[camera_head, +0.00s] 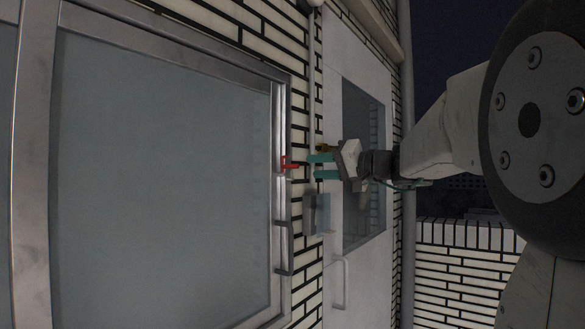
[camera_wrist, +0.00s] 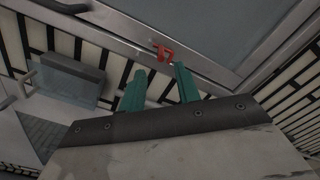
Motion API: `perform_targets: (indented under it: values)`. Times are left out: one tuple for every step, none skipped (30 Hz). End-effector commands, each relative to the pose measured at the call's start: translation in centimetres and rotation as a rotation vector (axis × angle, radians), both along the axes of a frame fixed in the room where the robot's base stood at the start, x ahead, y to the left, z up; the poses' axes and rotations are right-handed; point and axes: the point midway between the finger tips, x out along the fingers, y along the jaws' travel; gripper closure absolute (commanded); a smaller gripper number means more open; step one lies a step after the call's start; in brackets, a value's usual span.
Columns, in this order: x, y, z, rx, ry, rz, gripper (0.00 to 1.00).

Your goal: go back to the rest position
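My gripper (camera_head: 311,166) is at the centre right of the head view, its two teal fingers pointing left toward a window frame. In the wrist view my gripper (camera_wrist: 160,72) shows a clear gap between the fingers, with nothing seen between them. A small red hook-like piece (camera_head: 288,165) is on the window frame's edge, just left of the fingertips. It also shows in the wrist view (camera_wrist: 162,52), beyond the fingertips and apparently apart from them.
A large framed window (camera_head: 160,180) with a grey handle (camera_head: 285,247) fills the left. A greyish see-through box (camera_head: 316,213) is on the brick wall below the fingers. A white door (camera_head: 340,280) with a glass pane stands behind my gripper. A low brick wall (camera_head: 460,270) is lower right.

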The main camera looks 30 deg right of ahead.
Motion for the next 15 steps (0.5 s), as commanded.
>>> perform_targets:
  values:
    - [0.02,0.00,-0.01,0.000,0.000,0.000,0.67]
    - [0.02,0.00,-0.01,0.000,0.000,0.000,0.67]
    - [0.02,0.00,-0.01,0.000,0.000,0.000,0.67]
    - [0.02,0.00,-0.01,0.000,0.000,0.000,0.67]
    - [0.03,0.00,-0.02,0.000,0.000,0.000,0.67]
    - [0.03,0.00,-0.02,0.000,0.000,0.000,0.67]
    - [0.04,-0.01,-0.01,0.000,0.000,0.000,0.67]
    - [0.03,0.00,-0.02,0.000,0.000,0.000,0.67]
    - [0.04,-0.01,-0.01,0.000,0.000,0.000,0.67]
    - [0.04,-0.01,-0.01,0.000,0.000,0.000,0.67]
    - [0.04,-0.01,-0.01,0.001,0.000,0.000,0.67]
    - [0.04,-0.01,-0.01,0.008,0.003,0.000,0.67]
    - [0.04,0.00,-0.02,0.018,0.006,0.000,0.67]
    - [0.03,0.03,-0.07,0.033,0.015,0.002,0.67]
    - [-0.02,0.14,-0.73,0.047,0.049,0.006,0.67]
